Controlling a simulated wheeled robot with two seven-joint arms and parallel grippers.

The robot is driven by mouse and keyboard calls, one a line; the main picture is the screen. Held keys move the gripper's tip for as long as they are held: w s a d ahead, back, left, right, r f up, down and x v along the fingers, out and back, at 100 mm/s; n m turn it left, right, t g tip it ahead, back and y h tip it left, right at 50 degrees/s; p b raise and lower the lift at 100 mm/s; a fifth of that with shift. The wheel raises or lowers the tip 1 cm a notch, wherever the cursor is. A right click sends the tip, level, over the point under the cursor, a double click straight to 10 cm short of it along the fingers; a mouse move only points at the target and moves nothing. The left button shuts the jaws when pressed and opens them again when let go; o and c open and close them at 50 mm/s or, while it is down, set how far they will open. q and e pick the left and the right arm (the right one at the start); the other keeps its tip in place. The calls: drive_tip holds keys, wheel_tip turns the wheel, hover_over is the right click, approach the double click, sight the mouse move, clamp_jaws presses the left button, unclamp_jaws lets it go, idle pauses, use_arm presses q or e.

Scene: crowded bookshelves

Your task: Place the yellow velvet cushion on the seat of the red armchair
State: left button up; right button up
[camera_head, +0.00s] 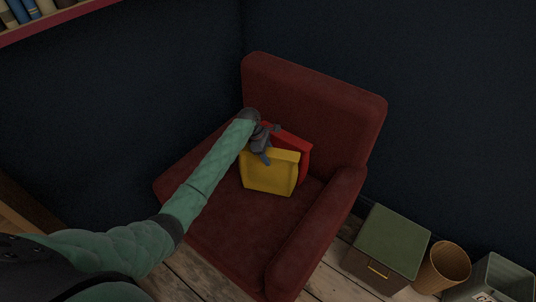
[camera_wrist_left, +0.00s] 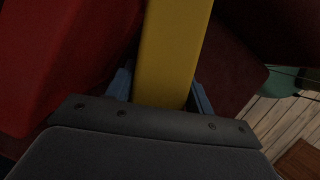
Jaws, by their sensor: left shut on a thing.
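The red armchair (camera_head: 230,218) stands in the corner of the room. The yellow velvet cushion (camera_head: 268,178) is upright at the seat, in front of a bright red cushion (camera_head: 297,145) near the backrest. My left gripper (camera_head: 265,150) is at the top edge of the yellow cushion and shut on it. In the left wrist view the yellow cushion (camera_wrist_left: 172,50) lies between the two fingers, with the red cushion (camera_wrist_left: 55,55) to its left. Whether the yellow cushion's bottom edge touches the seat is hard to tell. My right gripper is out of view.
A box with a green lid (camera_head: 393,240), a wicker basket (camera_head: 443,266) and a grey bin (camera_head: 497,277) stand on the floor right of the armchair. A bookshelf (camera_head: 50,20) is at the upper left. The front of the seat is clear.

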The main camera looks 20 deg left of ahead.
use_arm(q)
drive_tip(key=shift+f, duration=0.15)
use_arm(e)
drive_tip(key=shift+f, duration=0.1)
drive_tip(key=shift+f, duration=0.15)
use_arm(q)
drive_tip(key=o, duration=1.3)
drive_tip(key=shift+f, duration=0.1)
drive_tip(key=shift+o, duration=0.9)
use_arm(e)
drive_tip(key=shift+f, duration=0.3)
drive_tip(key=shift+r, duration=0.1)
